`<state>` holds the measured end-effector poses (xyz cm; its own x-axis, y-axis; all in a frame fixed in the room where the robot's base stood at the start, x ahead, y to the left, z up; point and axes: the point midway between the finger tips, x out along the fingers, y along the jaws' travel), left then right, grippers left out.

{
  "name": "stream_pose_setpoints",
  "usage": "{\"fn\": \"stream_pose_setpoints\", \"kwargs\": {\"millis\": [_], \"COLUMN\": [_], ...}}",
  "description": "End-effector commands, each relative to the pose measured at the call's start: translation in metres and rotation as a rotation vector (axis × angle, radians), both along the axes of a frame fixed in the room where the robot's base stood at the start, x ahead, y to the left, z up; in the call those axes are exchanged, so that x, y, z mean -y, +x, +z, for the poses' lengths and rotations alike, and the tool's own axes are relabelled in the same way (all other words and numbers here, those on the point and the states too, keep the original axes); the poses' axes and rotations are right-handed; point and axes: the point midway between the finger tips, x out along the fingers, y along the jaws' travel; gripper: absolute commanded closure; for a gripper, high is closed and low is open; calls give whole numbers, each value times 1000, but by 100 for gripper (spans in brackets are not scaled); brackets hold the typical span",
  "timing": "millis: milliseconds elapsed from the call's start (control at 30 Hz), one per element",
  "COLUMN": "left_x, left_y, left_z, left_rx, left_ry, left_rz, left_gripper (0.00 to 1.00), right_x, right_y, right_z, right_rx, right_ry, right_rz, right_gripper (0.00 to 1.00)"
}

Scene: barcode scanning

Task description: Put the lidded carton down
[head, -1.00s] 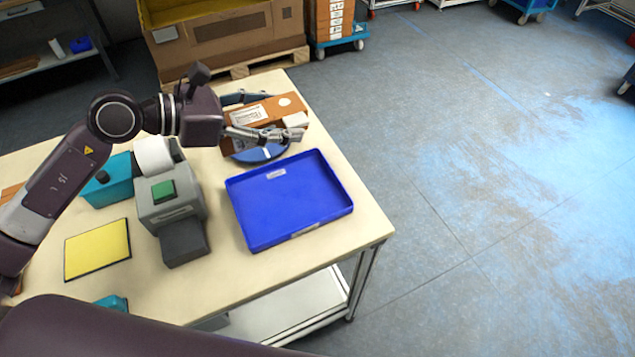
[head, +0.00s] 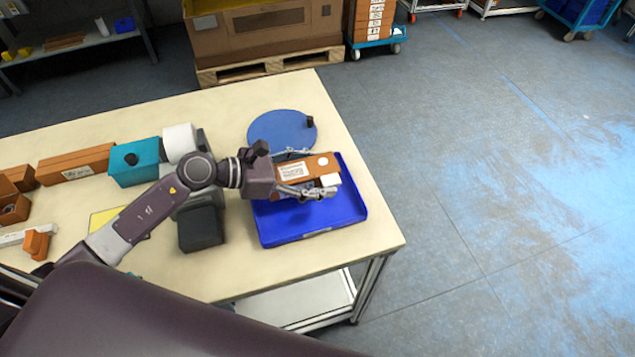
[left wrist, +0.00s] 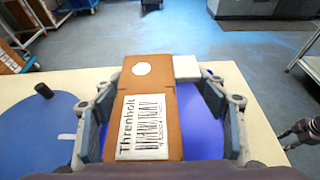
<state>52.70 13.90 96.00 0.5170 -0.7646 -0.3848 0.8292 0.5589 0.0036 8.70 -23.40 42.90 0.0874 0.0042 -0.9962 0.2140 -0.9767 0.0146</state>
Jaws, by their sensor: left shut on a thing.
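The lidded carton (head: 318,165) is a brown box with a white barcode label, a white round spot and a white block at its far end. It shows large in the left wrist view (left wrist: 177,110), with the label facing up. My left gripper (head: 308,178) is shut on it, one finger along each long side. It holds the carton over the upper part of the blue tray (head: 295,233); I cannot tell whether carton and tray touch. A dark jointed part, apparently my right gripper (left wrist: 300,130), shows at the right edge of the left wrist view; its jaws are unclear.
A round blue plate (head: 275,127) with a dark knob lies behind the tray. A grey device (head: 200,232) with a white roll and a teal box (head: 130,165) stand to the left. Brown cartons (head: 75,163) lie farther left. The tray's front part is empty.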

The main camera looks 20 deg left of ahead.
Motion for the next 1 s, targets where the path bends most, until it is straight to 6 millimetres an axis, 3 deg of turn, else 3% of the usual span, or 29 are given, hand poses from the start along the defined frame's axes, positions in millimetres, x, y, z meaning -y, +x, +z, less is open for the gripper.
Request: {"fn": "stream_pose_setpoints", "kwargs": {"millis": [300,700,733,900,1000], "left_x": [1,0,0,0,0], "left_y": [0,0,0,0,0], "left_z": [-39,-46,-47,-46,-46], "left_rx": [0,2,1,1,1], "left_ry": [-4,-1,-1,-1,-1], "left_rz": [2,0,0,0,0], "left_gripper": [58,58,33,16,16], "right_x": [3,3,3,3,2], "right_y": [2,3,3,3,3], "right_z": [2,-2,-2,0,0], "right_rx": [3,4,4,5,5], "right_ry": [-3,-3,-3,-3,-2], "right_rz": [-2,-2,-1,-1,-1], "right_gripper": [66,66,66,66,66]}}
